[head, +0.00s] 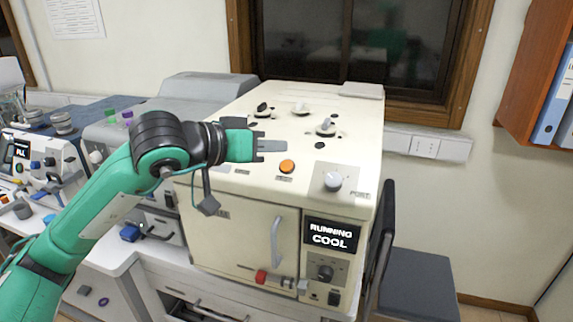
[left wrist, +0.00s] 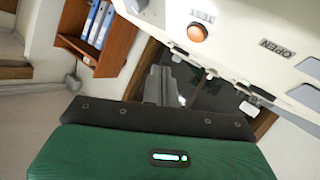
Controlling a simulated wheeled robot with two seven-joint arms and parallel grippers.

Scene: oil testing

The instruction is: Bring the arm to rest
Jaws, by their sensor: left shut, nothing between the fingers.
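My left arm, green and black, reaches in from the left in the head view. My left gripper (head: 284,147) is shut and empty, held over the front top part of a cream test machine (head: 235,190). Its tips are just behind an orange button (head: 287,166) in the picture. In the left wrist view the gripper's grey fingers (left wrist: 165,86) point away from the green wrist housing, and the orange button (left wrist: 197,32) shows above, by a "TEST" label. My right gripper is in neither view.
The machine's display (head: 331,236) reads "RUNNING COOL". White-topped knobs (head: 326,127) stand on its top. A second instrument (head: 45,160) stands at the left. A dark chair (head: 420,280) is at the right, below a wooden shelf (head: 535,75) with blue binders.

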